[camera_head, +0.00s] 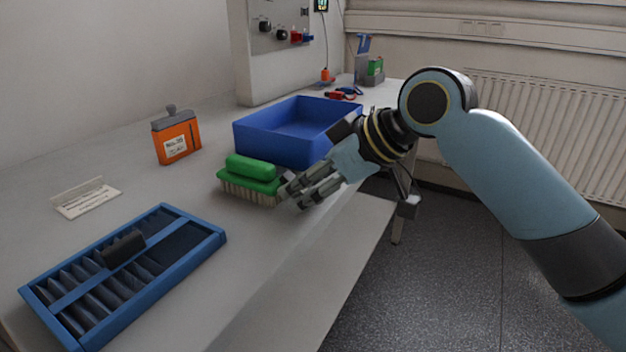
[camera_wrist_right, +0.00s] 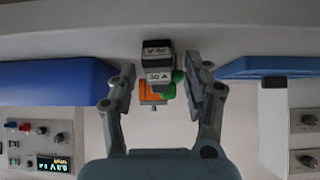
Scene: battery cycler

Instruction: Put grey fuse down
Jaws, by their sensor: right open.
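The grey fuse (camera_wrist_right: 158,72), a small block with a "30 A" label, shows in the right wrist view between the fingertips of my right gripper (camera_wrist_right: 161,82). The fingers are spread, with a gap visible beside the fuse. What it rests on is hard to tell. In the head view my right gripper (camera_head: 302,190) is low at the table's right edge, just right of the green brush (camera_head: 250,178). There I cannot clearly separate the fuse from the grey fingers. My left gripper is not in view.
A blue bin (camera_head: 280,153) stands behind the brush. A blue compartment tray (camera_head: 215,238) holding a dark block (camera_head: 122,248) lies at the front left. An orange container (camera_head: 176,140) and a label card (camera_head: 88,200) stand farther left. The table (camera_head: 240,270) between tray and edge is clear.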

